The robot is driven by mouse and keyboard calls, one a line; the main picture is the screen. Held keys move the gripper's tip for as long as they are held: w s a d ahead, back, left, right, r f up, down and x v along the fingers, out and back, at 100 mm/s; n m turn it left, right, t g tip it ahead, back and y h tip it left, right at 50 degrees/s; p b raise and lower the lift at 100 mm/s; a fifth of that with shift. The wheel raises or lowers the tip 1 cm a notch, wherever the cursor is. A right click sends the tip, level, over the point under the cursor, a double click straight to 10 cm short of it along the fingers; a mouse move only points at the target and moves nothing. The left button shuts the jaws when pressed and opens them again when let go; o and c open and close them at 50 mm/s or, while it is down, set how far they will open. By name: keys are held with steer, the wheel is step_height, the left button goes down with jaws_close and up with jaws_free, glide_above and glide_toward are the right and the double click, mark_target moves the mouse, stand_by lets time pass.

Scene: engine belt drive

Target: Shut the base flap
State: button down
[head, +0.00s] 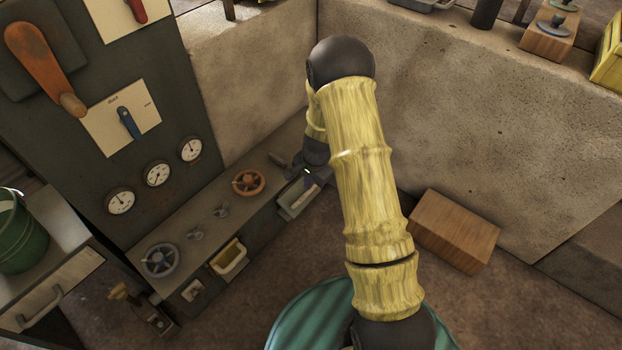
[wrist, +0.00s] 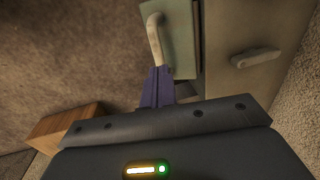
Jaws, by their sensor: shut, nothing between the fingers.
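The base flap (head: 298,201) is a pale grey-green panel low on the front of the console base, partly behind my arm. It appears to stand out from the front, tilted open. In the wrist view the flap (wrist: 181,45) shows at top centre, with a pale curved handle (wrist: 155,38) along its left side. My gripper (wrist: 157,72) is shut and empty. Its dark purple fingertips are at the lower end of the handle, touching or very close; I cannot tell which. In the head view my gripper (head: 309,182) is small and partly hidden beside the flap.
The console base (head: 205,222) carries an orange handwheel (head: 249,182) and a grey handwheel (head: 161,260). A cream bin (head: 230,260) juts from its front. A wooden box (head: 455,231) stands by the wall at right. A pale lever (wrist: 255,57) is right of the flap. Open floor lies in front.

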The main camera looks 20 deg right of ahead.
mark_target(306, 192)
steer(key=shift+w+a+f+b, duration=0.1)
steer(key=shift+f+b, duration=0.25)
steer(key=shift+f, duration=0.4)
steer(key=shift+w+a+f+b, duration=0.1)
steer(key=shift+f+b, duration=0.25)
steer(key=shift+f, duration=0.35)
steer(key=shift+f, duration=0.15)
